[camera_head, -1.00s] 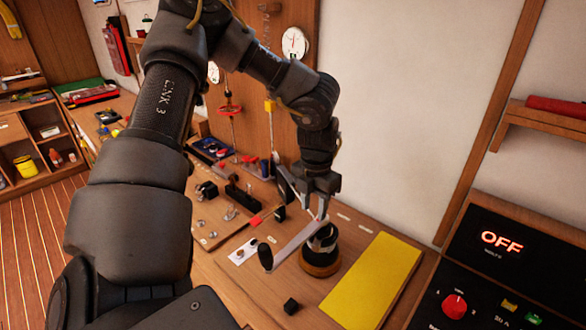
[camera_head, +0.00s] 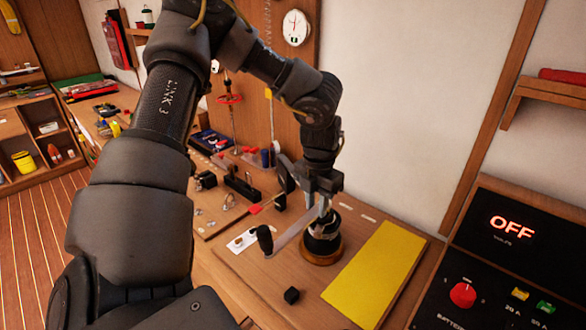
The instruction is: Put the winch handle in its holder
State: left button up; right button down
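The winch handle (camera_head: 291,228) is a silver bar with a black upright grip at its left end. Its other end lies over the top of a black winch (camera_head: 322,246) with a brass-coloured base on the wooden bench. My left gripper (camera_head: 322,208) points down right above the winch, its fingertips at that end of the handle. It overlaps the handle's end, and I cannot tell whether the fingers are closed on it. A dark upright piece (camera_head: 286,176) shows just left of the gripper; I cannot tell if it is the holder. My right gripper is out of view.
A white plate (camera_head: 238,242) with small parts is to the left. A black switch panel (camera_head: 510,245) reading OFF stands at right.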

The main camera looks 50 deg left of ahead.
pick_arm(q)
grip_shut()
jog(key=shift+r, duration=0.2)
jog(key=shift+r, duration=0.25)
jog(key=shift+s+r+p, duration=0.2)
jog(key=shift+r+p, duration=0.2)
jog(key=shift+r, duration=0.7)
jog(key=shift+s+r+p, duration=0.15)
jog(key=shift+r+p, duration=0.25)
jog(key=shift+r, duration=0.7)
jog(key=shift+f, duration=0.1)
